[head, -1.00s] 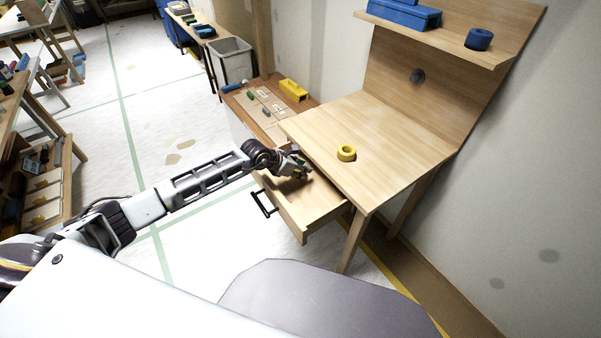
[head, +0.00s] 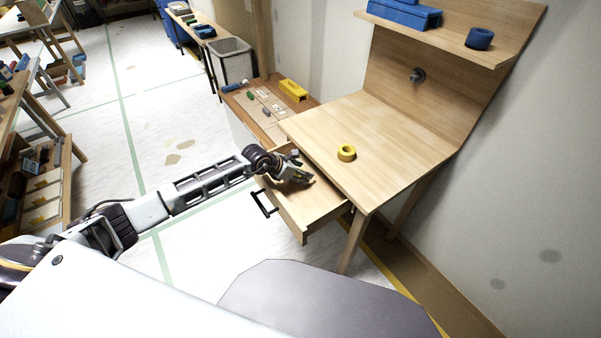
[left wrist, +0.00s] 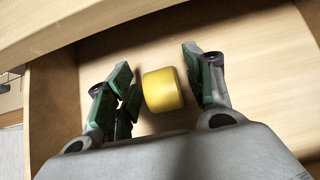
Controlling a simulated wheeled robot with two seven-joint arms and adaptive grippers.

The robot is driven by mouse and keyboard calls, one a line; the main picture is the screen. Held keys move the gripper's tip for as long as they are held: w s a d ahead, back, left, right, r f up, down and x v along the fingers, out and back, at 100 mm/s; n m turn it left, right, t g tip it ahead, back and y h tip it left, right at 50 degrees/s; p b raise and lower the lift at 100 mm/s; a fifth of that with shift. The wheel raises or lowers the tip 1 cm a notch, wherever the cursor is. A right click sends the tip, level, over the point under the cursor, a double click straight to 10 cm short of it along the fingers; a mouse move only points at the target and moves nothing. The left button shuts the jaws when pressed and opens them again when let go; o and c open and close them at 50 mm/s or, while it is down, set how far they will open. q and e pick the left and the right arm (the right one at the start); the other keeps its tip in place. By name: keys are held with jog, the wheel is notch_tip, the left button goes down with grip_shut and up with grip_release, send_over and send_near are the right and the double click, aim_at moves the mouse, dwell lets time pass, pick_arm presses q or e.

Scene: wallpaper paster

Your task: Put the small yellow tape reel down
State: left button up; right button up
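The small yellow tape reel (left wrist: 163,90) lies in the open wooden drawer, between the fingers of my left gripper (left wrist: 160,85) in the left wrist view. A narrow gap shows on each side of the reel, so the gripper looks open around it. In the head view my left gripper (head: 300,174) reaches down into the drawer (head: 318,203), and the reel there is too small to make out clearly. Another yellow tape reel (head: 346,153) lies on the wooden table. My right gripper is not in view.
The table top (head: 390,135) overhangs the drawer's right side. A yellow box (head: 293,90) stands on the surface behind the drawer. The table top is mostly clear.

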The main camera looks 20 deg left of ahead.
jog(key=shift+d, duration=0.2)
pick_arm(q)
jog(key=shift+r, duration=0.1)
jog(key=shift+v, duration=0.85)
jog(key=p+v, duration=0.1)
jog(key=v, duration=0.2)
jog(key=shift+s+r, duration=0.1)
jog(key=shift+r, duration=0.1)
jog(key=shift+s+a+r, duration=0.25)
jog(key=shift+r, duration=0.05)
jog(key=v, duration=0.6)
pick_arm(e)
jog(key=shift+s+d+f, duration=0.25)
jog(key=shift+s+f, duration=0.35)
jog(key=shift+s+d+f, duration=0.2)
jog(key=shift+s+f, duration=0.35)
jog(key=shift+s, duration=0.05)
